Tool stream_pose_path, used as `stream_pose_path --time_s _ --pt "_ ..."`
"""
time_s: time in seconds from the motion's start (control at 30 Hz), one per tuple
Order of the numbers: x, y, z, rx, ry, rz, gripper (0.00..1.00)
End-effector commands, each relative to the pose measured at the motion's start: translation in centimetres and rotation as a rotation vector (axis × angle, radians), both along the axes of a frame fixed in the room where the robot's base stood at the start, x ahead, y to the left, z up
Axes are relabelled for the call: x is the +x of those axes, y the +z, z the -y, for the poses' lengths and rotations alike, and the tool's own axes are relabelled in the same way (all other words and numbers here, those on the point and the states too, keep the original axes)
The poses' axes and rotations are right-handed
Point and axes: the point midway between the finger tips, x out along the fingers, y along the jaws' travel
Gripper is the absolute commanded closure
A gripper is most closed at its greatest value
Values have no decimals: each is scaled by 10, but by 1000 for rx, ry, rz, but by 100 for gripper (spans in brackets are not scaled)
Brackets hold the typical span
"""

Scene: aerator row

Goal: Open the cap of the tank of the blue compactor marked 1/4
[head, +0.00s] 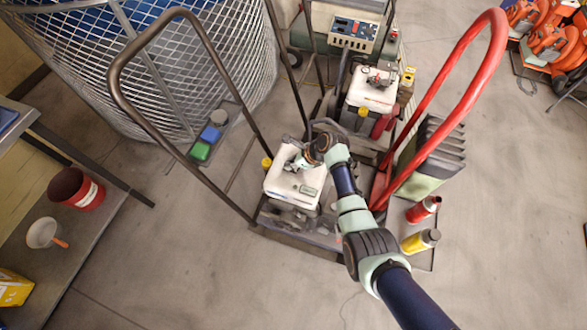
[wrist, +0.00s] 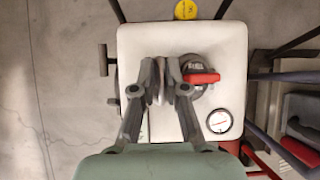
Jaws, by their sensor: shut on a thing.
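A white tank-like body (head: 292,188) tops the near machine, and it fills the middle of the wrist view (wrist: 135,45). My gripper (head: 303,157) is over its top. In the wrist view my gripper (wrist: 159,82) is shut on a small grey part between its fingertips. The fingers hide most of that part, so I cannot tell whether it is the tank's cap. A yellow cap (wrist: 186,10) shows at the body's far edge and also in the head view (head: 267,162). I cannot read a 1/4 mark or see clear blue on this machine.
Right of my fingers are a red lever (wrist: 202,78) and a round gauge (wrist: 219,121). Another white-topped machine (head: 372,92) stands behind. A dark handle (head: 150,42) and a red handle (head: 470,85) rise nearby. Red (head: 423,209) and yellow (head: 420,241) bottles stand at right.

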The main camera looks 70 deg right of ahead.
Motion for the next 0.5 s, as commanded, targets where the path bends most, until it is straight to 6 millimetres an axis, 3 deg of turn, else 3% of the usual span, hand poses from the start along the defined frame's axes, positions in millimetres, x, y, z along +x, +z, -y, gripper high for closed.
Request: stream_pose_path --time_s 0.33,0.5 --pt "-2 7 15 -12 -8 -2 99" --pt "-2 11 22 -12 -8 -3 90"
